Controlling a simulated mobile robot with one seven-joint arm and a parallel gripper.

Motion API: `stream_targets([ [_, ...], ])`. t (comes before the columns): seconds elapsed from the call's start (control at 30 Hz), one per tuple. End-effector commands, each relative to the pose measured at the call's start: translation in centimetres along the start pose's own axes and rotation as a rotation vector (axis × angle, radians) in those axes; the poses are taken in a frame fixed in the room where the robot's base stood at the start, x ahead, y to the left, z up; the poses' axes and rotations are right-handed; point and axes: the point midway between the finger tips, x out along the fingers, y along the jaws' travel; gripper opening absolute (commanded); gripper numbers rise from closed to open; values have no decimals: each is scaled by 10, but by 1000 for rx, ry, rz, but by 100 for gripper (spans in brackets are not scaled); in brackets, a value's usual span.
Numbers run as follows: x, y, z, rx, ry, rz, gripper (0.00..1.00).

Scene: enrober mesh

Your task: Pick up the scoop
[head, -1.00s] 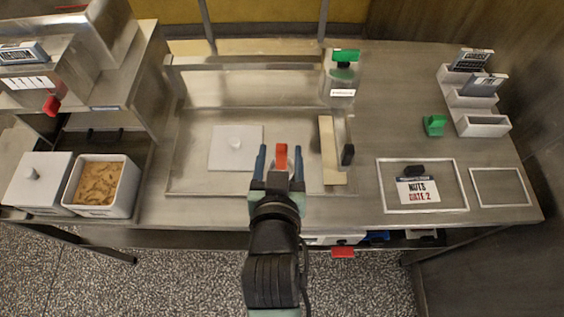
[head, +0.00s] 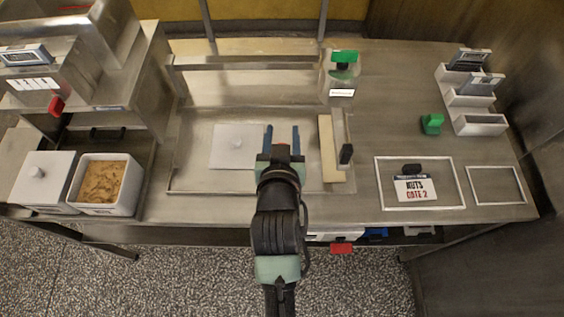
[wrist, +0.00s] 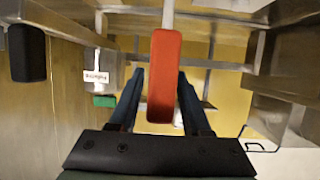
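A red handle (wrist: 165,75) on a pale shaft, which looks like the scoop's, shows in the wrist view. It lies between the two blue fingers in the picture, with a gap on either side. My gripper (wrist: 161,105) is open; its fingers also show apart and with nothing between them in the head view (head: 282,137), over the middle of the steel counter. In that view the red handle is hidden, apparently under my gripper. The scoop's bowl is not visible, and I cannot tell how far the handle is from the fingers.
A white lid (head: 237,146) lies in the steel tray (head: 200,186). A tub of brown crumbs (head: 135,183) stands at the left.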

Motion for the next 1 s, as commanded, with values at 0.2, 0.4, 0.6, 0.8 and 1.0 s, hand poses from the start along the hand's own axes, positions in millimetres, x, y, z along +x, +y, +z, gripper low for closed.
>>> stream_targets([
  [0.2,0,0,0,0,0,0,7],
  [0.4,0,0,0,0,0,0,0],
  [0.6,0,0,-1,0,2,0,0],
  [0.8,-8,0,-22,2,8,0,0],
  [1.0,-24,0,-61,2,10,1,0],
])
